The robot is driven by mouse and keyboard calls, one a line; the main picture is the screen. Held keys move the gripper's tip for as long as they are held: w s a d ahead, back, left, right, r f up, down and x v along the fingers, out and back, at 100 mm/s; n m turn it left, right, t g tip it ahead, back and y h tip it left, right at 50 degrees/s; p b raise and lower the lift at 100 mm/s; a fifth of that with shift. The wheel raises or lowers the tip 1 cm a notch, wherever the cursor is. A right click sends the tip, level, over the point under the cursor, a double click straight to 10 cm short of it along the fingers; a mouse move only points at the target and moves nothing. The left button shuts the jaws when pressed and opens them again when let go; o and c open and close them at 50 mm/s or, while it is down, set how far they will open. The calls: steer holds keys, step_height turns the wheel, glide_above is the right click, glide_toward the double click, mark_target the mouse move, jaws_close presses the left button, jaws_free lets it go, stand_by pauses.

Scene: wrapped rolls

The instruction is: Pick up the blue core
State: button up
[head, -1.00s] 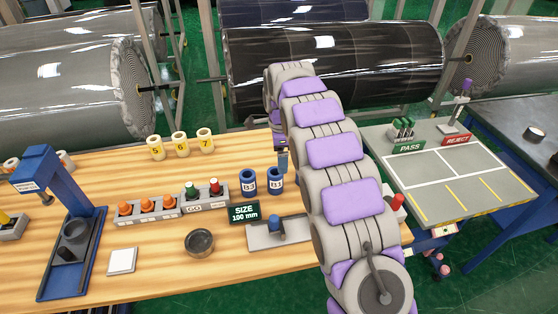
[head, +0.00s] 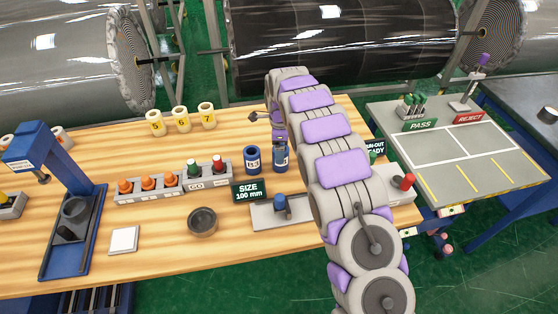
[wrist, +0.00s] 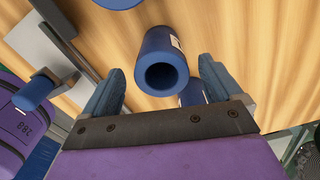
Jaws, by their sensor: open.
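Two blue cores with white labels stand on the wooden bench in the head view: a left one (head: 252,160) and a right one (head: 280,160). My gripper (head: 279,138) is over the right core, partly hidden by my arm. In the wrist view, my gripper (wrist: 161,68) is open, with a blue finger on either side of a hollow blue core (wrist: 162,72). No grip on it shows. Another blue piece (wrist: 191,93) is partly hidden near the right finger. A blue edge (wrist: 118,3) shows at the top.
A grey fixture with a blue post (head: 281,206) and the SIZE sign (head: 249,191) stand near the cores. Orange, green and red pegs sit in a rack (head: 172,187) to the left. A PASS/REJECT table (head: 460,150) is at right.

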mark_target(280, 169)
steer(key=shift+d+f, duration=0.3)
steer(key=shift+f, duration=0.65)
step_height(280, 169, down, 4)
steer(key=shift+w+a+r+b, duration=0.1)
steer(key=shift+w+r+b, duration=0.1)
steer(key=shift+b, duration=0.65)
steer(key=shift+a+f, duration=0.2)
steer(key=shift+f, duration=0.15)
steer(key=shift+a, duration=0.1)
steer(key=shift+c, duration=0.2)
steer(key=shift+d+r, duration=0.1)
steer(key=shift+d, duration=0.15)
steer(key=c, duration=0.6)
steer(key=shift+a, duration=0.1)
steer(key=c, duration=0.6)
steer(key=shift+o, duration=0.2)
